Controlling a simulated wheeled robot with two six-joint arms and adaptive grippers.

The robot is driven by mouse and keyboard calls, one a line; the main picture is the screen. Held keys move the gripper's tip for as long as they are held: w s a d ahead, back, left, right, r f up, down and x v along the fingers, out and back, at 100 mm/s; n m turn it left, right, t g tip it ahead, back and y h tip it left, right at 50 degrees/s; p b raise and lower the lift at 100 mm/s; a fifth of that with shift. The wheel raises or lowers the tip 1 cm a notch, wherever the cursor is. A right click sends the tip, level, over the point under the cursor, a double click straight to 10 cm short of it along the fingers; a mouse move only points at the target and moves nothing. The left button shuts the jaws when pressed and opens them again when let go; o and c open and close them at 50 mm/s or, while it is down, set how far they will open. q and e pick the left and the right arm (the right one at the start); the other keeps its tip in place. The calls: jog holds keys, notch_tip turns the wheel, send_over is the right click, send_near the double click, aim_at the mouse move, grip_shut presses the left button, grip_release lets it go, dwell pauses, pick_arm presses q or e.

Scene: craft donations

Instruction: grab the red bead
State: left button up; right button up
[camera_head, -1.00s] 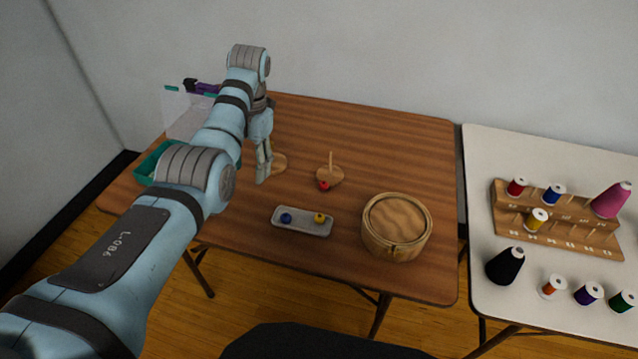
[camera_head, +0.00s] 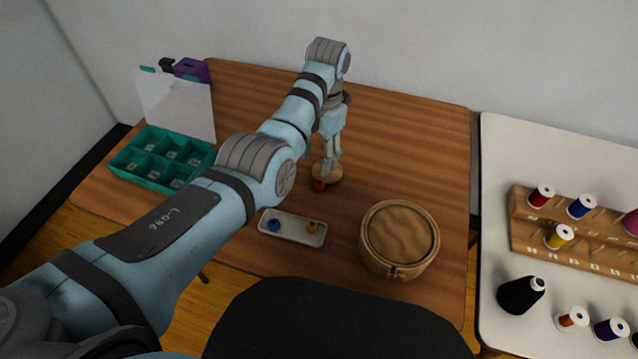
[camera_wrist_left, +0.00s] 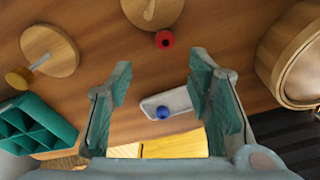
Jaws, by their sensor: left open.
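The red bead (camera_head: 319,185) lies on the table at the near edge of a round wooden base (camera_head: 329,178). In the left wrist view the red bead (camera_wrist_left: 165,39) sits beside that base (camera_wrist_left: 150,10), whose peg shows. My left gripper (camera_head: 331,171) is above the base, just behind the bead in the head view, and hides most of the peg. In the left wrist view my left gripper (camera_wrist_left: 160,63) is open with nothing between its fingers. The bead shows past the fingertips, apart from both. My right gripper is not in view.
A grey tray (camera_head: 291,238) with a blue bead (camera_head: 274,225) and a yellow bead (camera_head: 312,226) lies in front. A round lidded basket (camera_head: 399,238) stands at right. A teal compartment box (camera_head: 160,160) is at left. Another pegged wooden base (camera_wrist_left: 48,50) shows in the wrist view.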

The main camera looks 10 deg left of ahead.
aim_at(320, 180)
pick_arm(q)
jog(key=f, duration=0.2)
jog(key=f+b, duration=0.1)
jog(key=f, duration=0.2)
jog(key=f+b, duration=0.1)
jog(key=f, duration=0.2)
jog(key=shift+s+d+f, duration=0.2)
jog(key=shift+s+d, duration=0.05)
jog(key=shift+d, duration=0.05)
jog(key=c, duration=0.9)
jog(key=shift+o, duration=0.2)
jog(key=shift+r, duration=0.1)
